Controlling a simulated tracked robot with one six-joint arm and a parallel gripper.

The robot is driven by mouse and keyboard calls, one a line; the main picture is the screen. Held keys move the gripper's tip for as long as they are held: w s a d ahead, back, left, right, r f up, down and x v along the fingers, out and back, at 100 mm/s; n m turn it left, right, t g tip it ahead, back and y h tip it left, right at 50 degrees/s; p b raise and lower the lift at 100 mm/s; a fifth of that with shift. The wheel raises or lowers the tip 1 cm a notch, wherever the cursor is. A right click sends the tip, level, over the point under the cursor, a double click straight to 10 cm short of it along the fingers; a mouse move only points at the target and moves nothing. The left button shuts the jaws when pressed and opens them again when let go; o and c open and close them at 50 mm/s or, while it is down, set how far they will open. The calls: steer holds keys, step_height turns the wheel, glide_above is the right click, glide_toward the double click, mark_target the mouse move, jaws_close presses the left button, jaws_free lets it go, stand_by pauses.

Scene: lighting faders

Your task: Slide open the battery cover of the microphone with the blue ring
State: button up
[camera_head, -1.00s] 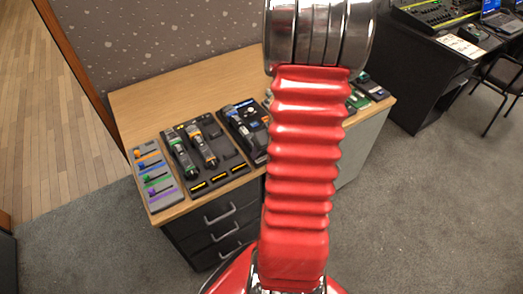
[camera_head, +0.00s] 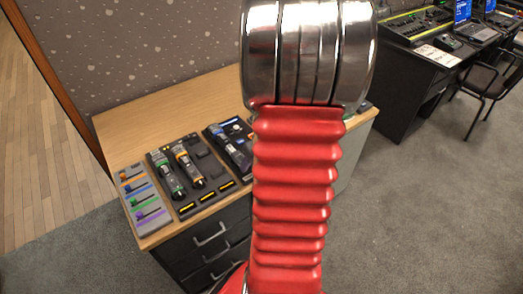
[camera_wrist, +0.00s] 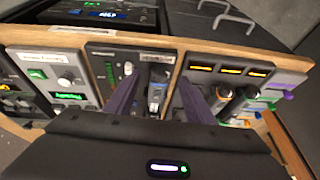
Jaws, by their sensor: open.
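The microphone with the blue ring (camera_wrist: 157,92) lies in a dark tray near the desk edge in the wrist view. In the head view this microphone (camera_head: 240,149) is small, in the tray left of my arm. My gripper (camera_wrist: 158,78) is open, with one dark finger on each side of the microphone in the picture. I cannot tell how high it is above it or whether it touches. The head view does not show my gripper.
Beside it, another tray (camera_head: 205,200) with yellow labels holds microphones with a green ring (camera_head: 168,176) and an orange ring (camera_head: 187,164). A fader panel (camera_head: 144,203) lies at the desk's left end. A green-screened device (camera_wrist: 67,95) sits on the other side. The wooden desk (camera_head: 150,115) is clear behind.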

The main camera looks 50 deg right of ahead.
steer(key=v, duration=0.8)
steer(key=shift+r, duration=0.25)
steer(key=shift+s, duration=0.1)
steer(key=w+a+r+n, duration=0.2)
steer(key=a+r, duration=0.4)
steer(key=a, duration=0.7)
steer(key=w+a+r+n, duration=0.15)
steer(key=a+r, duration=0.35)
steer(key=a, duration=0.7)
steer(key=s+a+r+t, duration=0.1)
steer(key=s+a+r, duration=0.2)
steer(key=a, duration=0.5)
steer(key=shift+s, duration=0.25)
